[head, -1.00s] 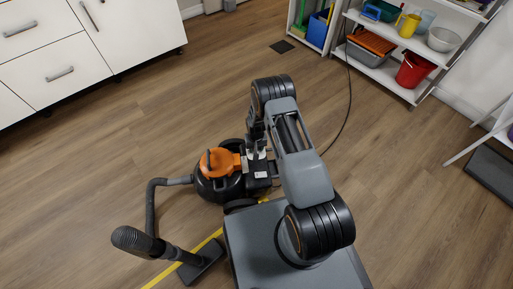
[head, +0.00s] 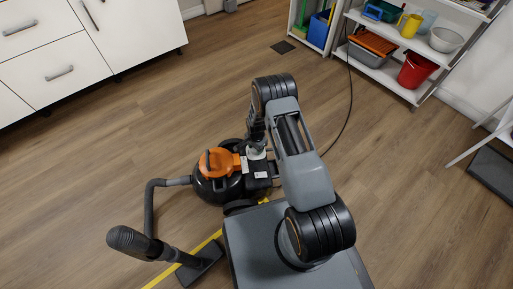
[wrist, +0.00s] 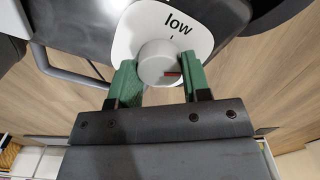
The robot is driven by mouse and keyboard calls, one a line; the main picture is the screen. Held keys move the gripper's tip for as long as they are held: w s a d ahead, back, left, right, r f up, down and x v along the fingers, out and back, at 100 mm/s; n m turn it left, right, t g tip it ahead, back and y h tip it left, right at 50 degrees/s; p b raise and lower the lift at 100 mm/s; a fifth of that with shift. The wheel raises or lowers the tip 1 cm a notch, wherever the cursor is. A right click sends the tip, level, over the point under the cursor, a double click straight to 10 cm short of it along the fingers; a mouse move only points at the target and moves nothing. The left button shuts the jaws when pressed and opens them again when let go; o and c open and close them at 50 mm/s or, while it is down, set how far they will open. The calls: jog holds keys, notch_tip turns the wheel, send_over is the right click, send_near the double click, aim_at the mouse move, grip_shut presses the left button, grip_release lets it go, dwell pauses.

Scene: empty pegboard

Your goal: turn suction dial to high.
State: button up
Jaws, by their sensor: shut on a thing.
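The suction dial (wrist: 155,55) is a round light-grey knob with a red pointer mark, set on a white plate (wrist: 186,44) printed "low". In the wrist view the red mark lies at the lower right of the knob, away from the "low" word at the top. My gripper (wrist: 158,74) has its two green fingers on either side of the knob, shut on it. Any "high" label is hidden or out of view. In the head view the dial is hidden behind my arm, at the black and orange vacuum cleaner (head: 222,160).
A grey hose (head: 150,205) runs from the vacuum to an upright handle and floor head (head: 203,262) at the lower left. A thin black cord (head: 347,115) trails toward the shelves (head: 385,75). White drawers (head: 60,60) stand at the upper left. Wooden floor around is open.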

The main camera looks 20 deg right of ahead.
jog(key=m, duration=0.4)
jog(key=shift+s+a+f+m, duration=0.1)
jog(key=shift+s+m, duration=0.1)
jog(key=shift+m, duration=0.2)
dwell(0.4)
jog(key=o, duration=0.9)
jog(key=shift+w+m, duration=0.1)
jog(key=shift+m, duration=0.2)
notch_tip(320, 180, up, 14)
jog(key=p, duration=0.5)
